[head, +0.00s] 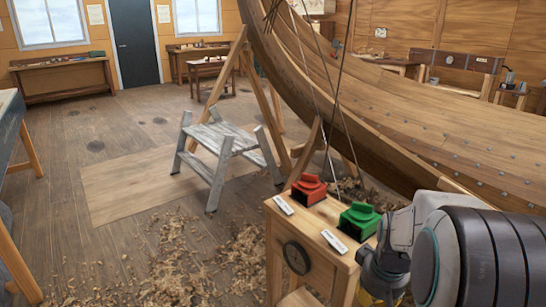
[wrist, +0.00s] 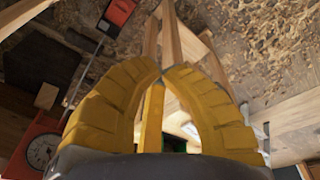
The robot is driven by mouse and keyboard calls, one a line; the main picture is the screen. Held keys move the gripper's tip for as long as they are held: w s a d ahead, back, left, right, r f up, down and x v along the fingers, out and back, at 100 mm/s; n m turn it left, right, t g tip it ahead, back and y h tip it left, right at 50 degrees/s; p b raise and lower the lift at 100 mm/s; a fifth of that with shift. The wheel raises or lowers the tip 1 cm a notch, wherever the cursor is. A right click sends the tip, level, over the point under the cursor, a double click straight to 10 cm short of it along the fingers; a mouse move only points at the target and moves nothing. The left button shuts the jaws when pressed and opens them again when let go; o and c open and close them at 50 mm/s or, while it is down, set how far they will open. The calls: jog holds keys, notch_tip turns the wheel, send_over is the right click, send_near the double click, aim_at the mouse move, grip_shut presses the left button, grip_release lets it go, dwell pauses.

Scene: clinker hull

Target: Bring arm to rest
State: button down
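My gripper (wrist: 163,72) shows large in the wrist view. Its two yellow ribbed fingers curve inward and their tips meet or nearly meet. A narrow yellow upright strip shows between them; I cannot tell whether it is part of my gripper or lies behind. No held object is plain to see. In the head view my grey and dark arm (head: 455,255) fills the lower right, beside the wooden stand (head: 342,268). Only a little yellow shows at the bottom edge there, and the fingertips are hidden.
A red box (head: 309,189) and a green box (head: 359,219) sit on the stand, close to my arm. The planked hull (head: 420,130) rises behind. A grey step stool (head: 222,145) stands left of the stand. Shavings (head: 190,265) cover the floor; open floor lies at left.

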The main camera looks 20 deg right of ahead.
jog(key=s+a+r+n+p, duration=0.1)
jog(key=s+a+r+p, duration=0.4)
jog(key=a+r, duration=0.3)
jog(key=s+a+r+n+t+y+p, duration=0.1)
jog(key=s+a+r+p, duration=0.4)
jog(key=a+r, duration=0.3)
notch_tip(320, 180, up, 2)
jog(key=shift+a+r, duration=0.15)
jog(key=shift+a, duration=0.1)
